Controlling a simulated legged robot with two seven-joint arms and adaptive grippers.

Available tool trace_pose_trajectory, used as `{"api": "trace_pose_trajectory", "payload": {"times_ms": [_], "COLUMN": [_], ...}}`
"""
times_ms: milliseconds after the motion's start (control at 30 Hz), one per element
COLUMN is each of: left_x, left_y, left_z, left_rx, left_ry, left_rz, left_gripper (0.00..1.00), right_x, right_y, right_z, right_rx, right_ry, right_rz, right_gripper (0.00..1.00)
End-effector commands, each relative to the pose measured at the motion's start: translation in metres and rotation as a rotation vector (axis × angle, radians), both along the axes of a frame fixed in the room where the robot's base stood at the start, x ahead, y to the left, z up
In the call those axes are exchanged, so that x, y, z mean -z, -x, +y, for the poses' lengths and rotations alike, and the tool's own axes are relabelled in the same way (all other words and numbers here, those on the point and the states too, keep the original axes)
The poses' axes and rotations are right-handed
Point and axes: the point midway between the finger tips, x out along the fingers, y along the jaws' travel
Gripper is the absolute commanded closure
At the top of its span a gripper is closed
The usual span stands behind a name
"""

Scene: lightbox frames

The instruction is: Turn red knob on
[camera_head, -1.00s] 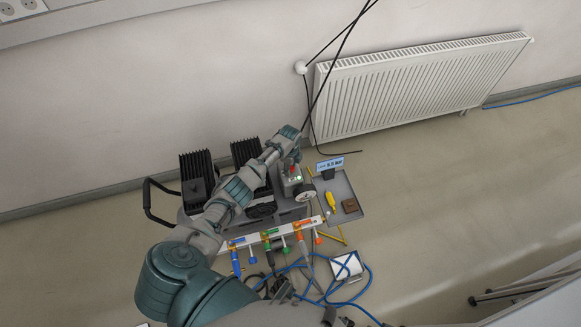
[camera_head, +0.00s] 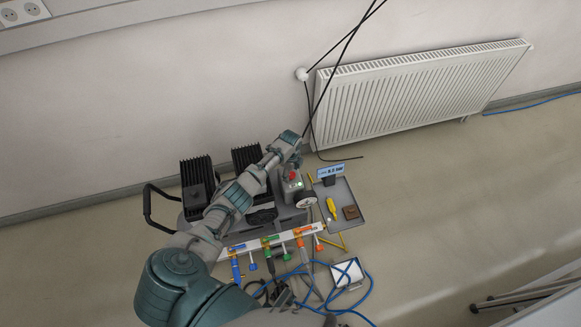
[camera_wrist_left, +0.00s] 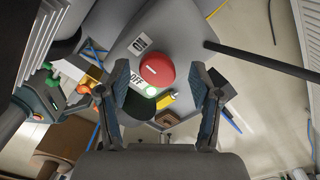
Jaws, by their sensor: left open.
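The red knob (camera_head: 293,176) is a round cap on the grey machine beside the dark finned blocks. In the left wrist view the knob (camera_wrist_left: 157,69) lies between and beyond my fingertips, near white "ON" and "OFF" labels and a green spot. My left gripper (camera_wrist_left: 163,86) is open and empty, with one finger on each side of the knob's line of sight. I see no contact with the knob. In the head view my left arm reaches over the machine, its far end just above the knob; the fingers are hard to make out there. My right gripper is not in view.
A grey tray (camera_head: 347,219) with a yellow tool and brown block lies to the right, below a small display (camera_head: 331,169). A round gauge (camera_head: 306,199) is near the knob. Coloured valves, blue cables (camera_head: 350,297) and black hanging cables surround the machine. A radiator (camera_head: 415,90) stands behind.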

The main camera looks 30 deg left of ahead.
Motion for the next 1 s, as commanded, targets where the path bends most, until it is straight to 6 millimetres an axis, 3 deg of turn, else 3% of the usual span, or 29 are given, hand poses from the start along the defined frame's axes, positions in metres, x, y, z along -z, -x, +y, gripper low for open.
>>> {"api": "trace_pose_trajectory", "payload": {"times_ms": [500, 700, 1000], "left_x": [-0.099, -0.113, -0.114], "left_y": [-0.002, -0.001, -0.001], "left_z": [0.003, 0.003, 0.003], "left_rx": [-0.001, -0.001, -0.001], "left_ry": [0.000, 0.000, 0.000], "left_rz": [-0.005, -0.003, -0.002], "left_gripper": [0.35, 0.35, 0.35], "right_x": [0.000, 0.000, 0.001], "right_y": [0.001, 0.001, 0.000], "right_z": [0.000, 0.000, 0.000], "right_rx": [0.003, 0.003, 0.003], "right_ry": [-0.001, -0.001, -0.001], "right_rz": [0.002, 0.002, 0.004], "right_gripper": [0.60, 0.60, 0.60]}}
